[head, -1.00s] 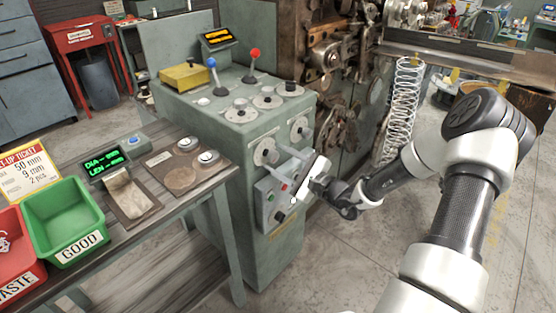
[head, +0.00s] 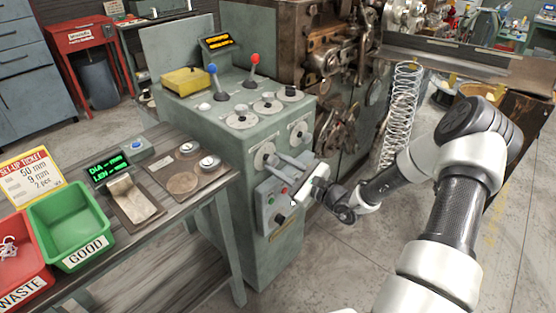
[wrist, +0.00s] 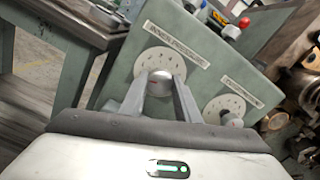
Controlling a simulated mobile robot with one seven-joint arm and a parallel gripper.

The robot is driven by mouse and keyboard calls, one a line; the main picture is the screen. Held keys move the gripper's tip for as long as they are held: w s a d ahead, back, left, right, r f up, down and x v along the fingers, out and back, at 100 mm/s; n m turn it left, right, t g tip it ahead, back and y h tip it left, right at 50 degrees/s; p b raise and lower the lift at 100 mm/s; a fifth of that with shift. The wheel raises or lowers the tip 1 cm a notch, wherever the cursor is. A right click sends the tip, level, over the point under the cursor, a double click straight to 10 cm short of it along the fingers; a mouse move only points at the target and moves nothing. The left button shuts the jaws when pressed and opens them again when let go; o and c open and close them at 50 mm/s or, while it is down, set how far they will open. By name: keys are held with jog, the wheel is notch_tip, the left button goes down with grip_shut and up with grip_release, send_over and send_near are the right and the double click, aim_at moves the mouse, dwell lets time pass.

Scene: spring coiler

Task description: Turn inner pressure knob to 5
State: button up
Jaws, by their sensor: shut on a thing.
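The inner pressure knob is a grey knob (wrist: 158,82) on a round pale dial (wrist: 148,63) with dots around it, under a label plate (wrist: 172,45). In the head view its dial (head: 264,154) is the left one on the green cabinet's front. My gripper (wrist: 157,85) has one finger on each side of the knob and is shut on it. In the head view my gripper (head: 285,161) reaches the dial from the lower right. The dial numbers are too small to read, and the fingers partly hide the knob.
A second dial (wrist: 225,108) sits close to the right of my fingers. A small grey control box (head: 277,203) with buttons is just below my gripper. Red and blue levers (head: 253,65) stand on the cabinet top. A coil spring (head: 400,115) stands behind my arm.

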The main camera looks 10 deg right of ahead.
jog(key=m+p, duration=0.4)
jog(key=m, duration=0.2)
jog(key=shift+r+m, duration=0.15)
jog(key=shift+m, duration=0.15)
jog(key=m+p, duration=0.3)
jog(key=m, duration=0.3)
jog(key=m+p, duration=0.1)
jog(key=m, duration=0.3)
jog(key=m+p, duration=0.1)
jog(key=m, duration=0.2)
jog(key=shift+m, duration=0.3)
jog(key=m+p, duration=0.1)
jog(key=m, duration=0.5)
jog(key=o, duration=1)
jog(key=shift+o, duration=0.2)
jog(key=shift+s, duration=0.1)
